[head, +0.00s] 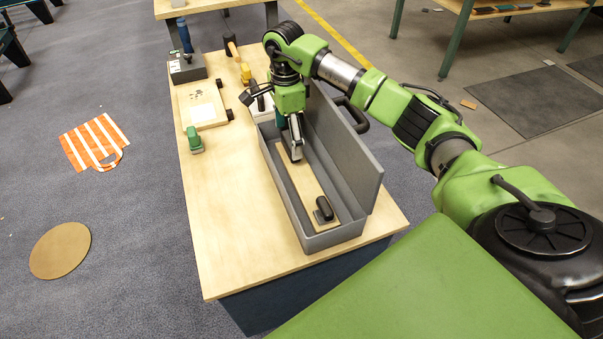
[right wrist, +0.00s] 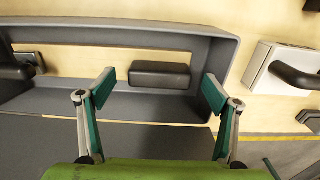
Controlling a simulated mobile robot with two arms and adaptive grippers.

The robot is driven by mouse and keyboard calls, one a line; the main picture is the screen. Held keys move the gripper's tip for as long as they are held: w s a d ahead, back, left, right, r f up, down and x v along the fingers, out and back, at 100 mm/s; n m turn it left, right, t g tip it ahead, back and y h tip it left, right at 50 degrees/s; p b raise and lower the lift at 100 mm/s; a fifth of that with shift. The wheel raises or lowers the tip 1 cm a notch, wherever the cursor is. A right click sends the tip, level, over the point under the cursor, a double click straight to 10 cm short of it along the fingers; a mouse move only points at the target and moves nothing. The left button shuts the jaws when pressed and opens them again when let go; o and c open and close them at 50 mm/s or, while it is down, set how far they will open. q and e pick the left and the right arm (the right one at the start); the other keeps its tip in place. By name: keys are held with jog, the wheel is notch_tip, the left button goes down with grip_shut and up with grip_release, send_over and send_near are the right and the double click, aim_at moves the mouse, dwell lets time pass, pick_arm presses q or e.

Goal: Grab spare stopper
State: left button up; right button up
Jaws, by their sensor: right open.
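A grey open box (head: 331,238) stands on the wooden table with a pale wooden board (head: 302,185) inside. A dark rounded block, likely the spare stopper (right wrist: 160,75), lies inside the box (right wrist: 120,24) in the right wrist view. In the head view this block is hidden by my right gripper (head: 296,150). My right gripper is open and points down into the box. In the right wrist view its fingertips (right wrist: 158,88) are on either side of the block, with gaps to both. Another dark piece with a knob (head: 324,210) sits at the box's near end. My left gripper is not in view.
The box's raised lid (head: 345,150) stands along its right side, close to my right arm. A white case with a dark handle (right wrist: 268,62) is beyond the box end. A green item (head: 194,140) and a tray (head: 202,104) are to the left. The table's front left is clear.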

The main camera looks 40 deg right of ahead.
notch_tip(320, 180, down, 3)
jog(key=shift+r, duration=0.2)
jog(key=c, duration=1.5)
jog(key=shift+o, duration=0.2)
